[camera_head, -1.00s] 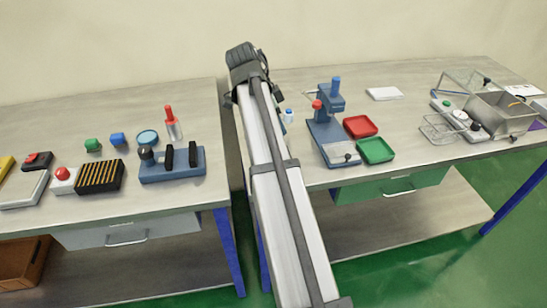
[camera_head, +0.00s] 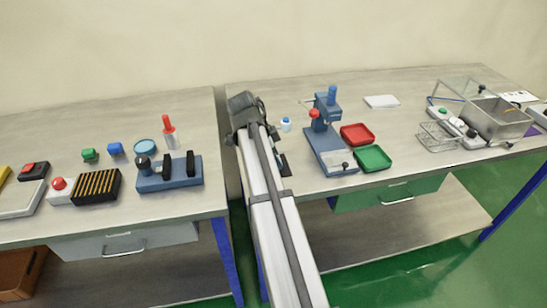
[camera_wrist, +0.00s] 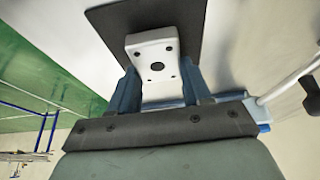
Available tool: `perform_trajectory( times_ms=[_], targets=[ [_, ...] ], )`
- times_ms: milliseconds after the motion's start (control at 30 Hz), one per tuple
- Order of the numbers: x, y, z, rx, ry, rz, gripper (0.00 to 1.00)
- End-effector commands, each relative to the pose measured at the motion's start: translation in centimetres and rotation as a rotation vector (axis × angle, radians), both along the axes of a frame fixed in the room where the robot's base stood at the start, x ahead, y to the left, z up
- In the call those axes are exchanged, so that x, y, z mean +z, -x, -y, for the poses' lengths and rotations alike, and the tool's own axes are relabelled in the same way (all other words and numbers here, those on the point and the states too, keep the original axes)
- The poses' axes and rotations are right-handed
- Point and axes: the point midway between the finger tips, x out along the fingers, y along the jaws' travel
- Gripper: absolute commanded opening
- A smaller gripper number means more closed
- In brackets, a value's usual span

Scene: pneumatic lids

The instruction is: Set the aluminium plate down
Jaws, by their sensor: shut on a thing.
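The aluminium plate (camera_wrist: 150,47) shows in the wrist view as a pale, rounded block with several dark holes. It sits between the two blue fingers of my gripper (camera_wrist: 160,75), which is shut on it. A dark square pad (camera_wrist: 107,20) lies behind the plate on the light bench top. I cannot tell whether the plate touches the pad. In the head view my arm hides the gripper and the plate. A dark patch (camera_head: 284,166) shows just right of my arm on the right bench, near its left end.
A red tray (camera_head: 357,134) and a green tray (camera_head: 373,157) lie beyond. A gap separates the two benches.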

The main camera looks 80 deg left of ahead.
Motion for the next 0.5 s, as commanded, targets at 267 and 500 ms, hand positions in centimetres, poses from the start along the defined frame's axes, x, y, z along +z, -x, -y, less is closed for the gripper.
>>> perform_trajectory(
  times_ms=[267,500],
  targets=[
    [-0.24,0.00,-0.02,0.000,-0.001,0.000,0.15],
    [-0.49,-0.01,0.00,0.000,0.000,0.000,0.58]
  ],
)
